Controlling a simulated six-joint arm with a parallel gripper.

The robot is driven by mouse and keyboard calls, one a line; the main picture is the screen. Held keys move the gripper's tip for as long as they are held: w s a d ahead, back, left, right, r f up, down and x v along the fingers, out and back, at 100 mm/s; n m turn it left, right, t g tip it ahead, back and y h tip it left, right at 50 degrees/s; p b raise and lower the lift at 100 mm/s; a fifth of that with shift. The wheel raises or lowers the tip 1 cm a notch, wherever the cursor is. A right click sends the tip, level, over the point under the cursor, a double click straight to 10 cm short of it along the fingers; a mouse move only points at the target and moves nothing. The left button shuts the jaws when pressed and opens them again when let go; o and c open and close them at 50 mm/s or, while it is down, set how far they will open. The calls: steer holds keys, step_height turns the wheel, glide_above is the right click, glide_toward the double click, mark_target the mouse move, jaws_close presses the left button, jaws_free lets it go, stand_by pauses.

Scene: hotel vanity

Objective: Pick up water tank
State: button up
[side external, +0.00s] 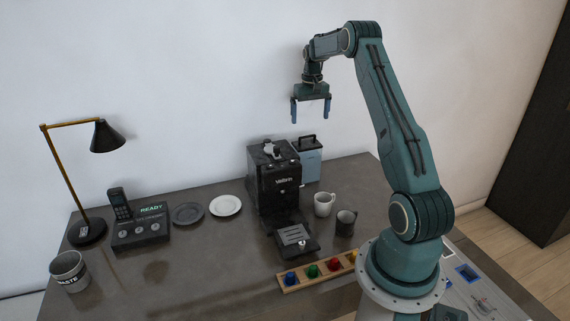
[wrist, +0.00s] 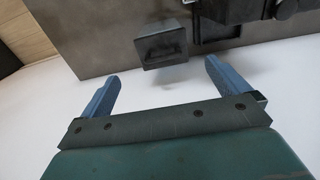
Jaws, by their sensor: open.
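The water tank (side external: 309,168) is a blue-grey box with a dark lid and a raised handle. It stands upright on the counter, just right of and against or close to the coffee machine (side external: 272,183). My gripper (side external: 311,113) is open and empty, fingers pointing down, in the air above the tank and clear of it. In the wrist view the tank's dark square lid (wrist: 160,47) shows beyond the gap between the blue fingertips of my gripper (wrist: 161,75); the tank's lower body is mostly hidden there.
A white mug (side external: 323,205) and a dark mug (side external: 346,222) stand in front of the tank. A wooden pod holder (side external: 318,273), two plates, a phone console (side external: 140,232), a lamp (side external: 107,137) and a waste cup (side external: 70,271) are on the counter. The wall is behind.

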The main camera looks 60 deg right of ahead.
mark_target(308, 145)
steer(key=shift+f, duration=3.9)
steer(key=shift+f, duration=0.1)
steer(key=shift+w+f, duration=0.1)
steer(key=shift+f, duration=2.4)
steer(key=shift+c, duration=0.2)
steer(key=shift+r, duration=0.1)
steer(key=c, duration=1.4)
